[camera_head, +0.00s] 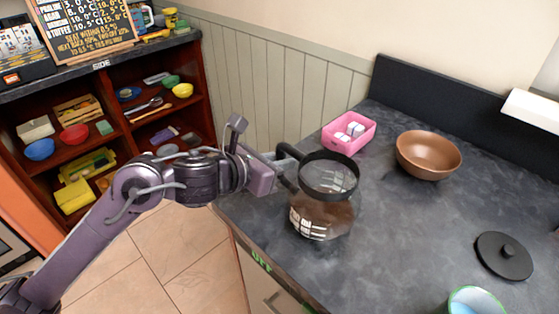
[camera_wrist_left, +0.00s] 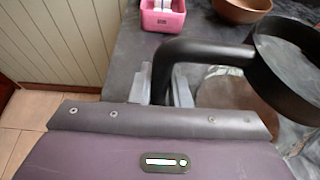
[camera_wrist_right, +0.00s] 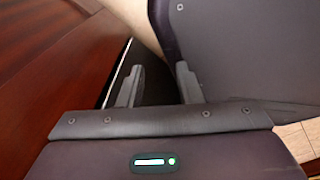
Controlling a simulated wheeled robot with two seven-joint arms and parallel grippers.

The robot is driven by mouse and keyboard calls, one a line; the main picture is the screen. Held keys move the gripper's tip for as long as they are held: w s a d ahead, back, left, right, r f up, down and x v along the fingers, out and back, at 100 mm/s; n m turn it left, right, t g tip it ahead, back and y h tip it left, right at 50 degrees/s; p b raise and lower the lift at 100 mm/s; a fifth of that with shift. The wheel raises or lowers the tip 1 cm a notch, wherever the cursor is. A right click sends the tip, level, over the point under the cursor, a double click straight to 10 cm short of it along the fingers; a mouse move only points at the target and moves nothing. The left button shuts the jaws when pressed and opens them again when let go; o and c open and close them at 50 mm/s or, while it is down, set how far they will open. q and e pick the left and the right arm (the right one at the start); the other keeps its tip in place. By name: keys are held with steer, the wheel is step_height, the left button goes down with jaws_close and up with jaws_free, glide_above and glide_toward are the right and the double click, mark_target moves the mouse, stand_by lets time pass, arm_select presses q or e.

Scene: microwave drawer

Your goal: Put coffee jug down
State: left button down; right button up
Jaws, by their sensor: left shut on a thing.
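The coffee jug (camera_head: 322,215) is glass with a black rim and black handle, and it is upright at the counter's left end. I cannot tell whether its base touches the dark counter (camera_head: 392,240). My left gripper (camera_head: 284,162) is shut on the jug's handle from the left. In the left wrist view the handle (camera_wrist_left: 205,50) lies between the fingers (camera_wrist_left: 160,85). A round black lid with a knob (camera_head: 504,256) lies on the counter at the right. My right gripper (camera_wrist_right: 160,85) shows only in its wrist view, with its fingers apart and nothing between them.
A pink box (camera_head: 348,134) with white cubes and a brown bowl (camera_head: 428,154) stand behind the jug. A teal-rimmed cup (camera_head: 474,301) is at the front right. A wooden shelf (camera_head: 110,120) stands left. The counter between jug and lid is clear.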

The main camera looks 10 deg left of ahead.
arm_select(q)
steer(key=shift+f, duration=0.15)
steer(key=c, duration=1.4)
jaws_free()
steer(key=shift+o, duration=0.2)
steer(key=shift+s+a+r, duration=0.15)
steer(key=shift+a+r, duration=0.05)
steer(key=shift+r, duration=0.05)
steer(key=p+v, duration=0.2)
steer(key=v, duration=0.9)
steer(key=shift+s+p, duration=0.3)
steer(key=shift+p, duration=0.05)
